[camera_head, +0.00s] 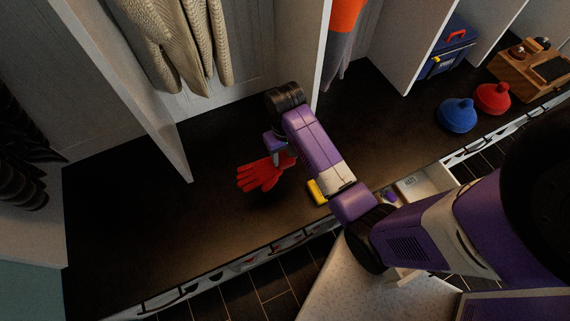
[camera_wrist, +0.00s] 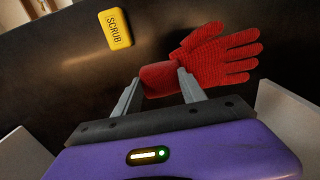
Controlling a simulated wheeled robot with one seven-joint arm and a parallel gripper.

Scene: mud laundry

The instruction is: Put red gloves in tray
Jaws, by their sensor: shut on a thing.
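The red gloves (camera_head: 260,174) show at the left of my gripper (camera_head: 284,152) in the head view, over the dark bench top. In the wrist view the red gloves (camera_wrist: 222,56) point their fingers to the upper right. My gripper (camera_wrist: 158,80) is shut on the cuff, with one finger on each side of it. I cannot tell whether the gloves touch the bench. A wooden tray-like holder (camera_head: 515,78) with small items stands at the far right of the bench. I cannot tell if it is the tray meant.
A yellow scrub block (camera_head: 317,192) lies on the bench (camera_head: 160,220) near my arm. Blue (camera_head: 457,115) and red (camera_head: 492,98) domed items and a blue toolbox (camera_head: 447,48) stand to the right. Upright dividers (camera_head: 135,85) split the bench. Coats hang behind.

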